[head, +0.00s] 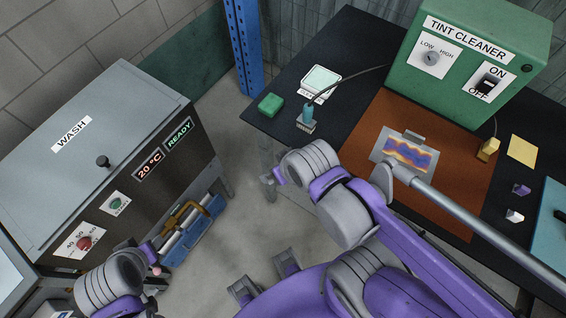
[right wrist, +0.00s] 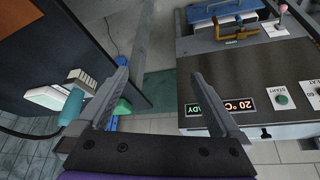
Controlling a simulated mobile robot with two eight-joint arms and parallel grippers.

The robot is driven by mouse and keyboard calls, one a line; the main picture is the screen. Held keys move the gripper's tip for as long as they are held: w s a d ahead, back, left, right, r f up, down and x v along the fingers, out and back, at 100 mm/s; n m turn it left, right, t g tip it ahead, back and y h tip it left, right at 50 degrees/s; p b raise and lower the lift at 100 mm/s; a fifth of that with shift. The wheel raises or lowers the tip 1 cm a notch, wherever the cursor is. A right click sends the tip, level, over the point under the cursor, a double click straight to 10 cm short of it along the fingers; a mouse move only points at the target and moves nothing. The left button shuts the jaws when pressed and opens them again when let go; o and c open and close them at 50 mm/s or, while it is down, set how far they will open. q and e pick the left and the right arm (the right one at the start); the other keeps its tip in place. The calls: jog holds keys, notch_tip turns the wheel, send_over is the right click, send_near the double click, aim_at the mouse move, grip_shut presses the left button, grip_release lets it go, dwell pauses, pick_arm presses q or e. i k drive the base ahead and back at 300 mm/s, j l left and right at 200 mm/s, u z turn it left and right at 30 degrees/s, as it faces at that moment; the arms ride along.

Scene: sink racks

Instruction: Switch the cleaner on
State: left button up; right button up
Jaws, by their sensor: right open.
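The green tint cleaner (head: 470,58) stands at the upper right of the head view, on the dark bench. Its front has a LOW/HIGH knob (head: 432,58) and a black switch (head: 488,84) between ON and OFF labels. I cannot tell which way the switch is set. My right gripper (right wrist: 162,78) is open and empty, past the bench's left edge and well away from the switch. In the head view its fingers are mostly hidden behind my wrist. My left gripper (head: 152,255) is at the lower left, beside the wash unit; its fingers are not clear.
A teal-handled brush (head: 307,114) and a green block (head: 270,104) sit at the bench's left. A tinted metal plate (head: 408,153) lies on the brown mat (head: 372,125); a grey bar crosses the mat. The wash unit (head: 85,140) stands left; floor between is clear.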

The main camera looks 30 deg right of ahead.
aim_at(487, 84)
jog(key=z, duration=2.7)
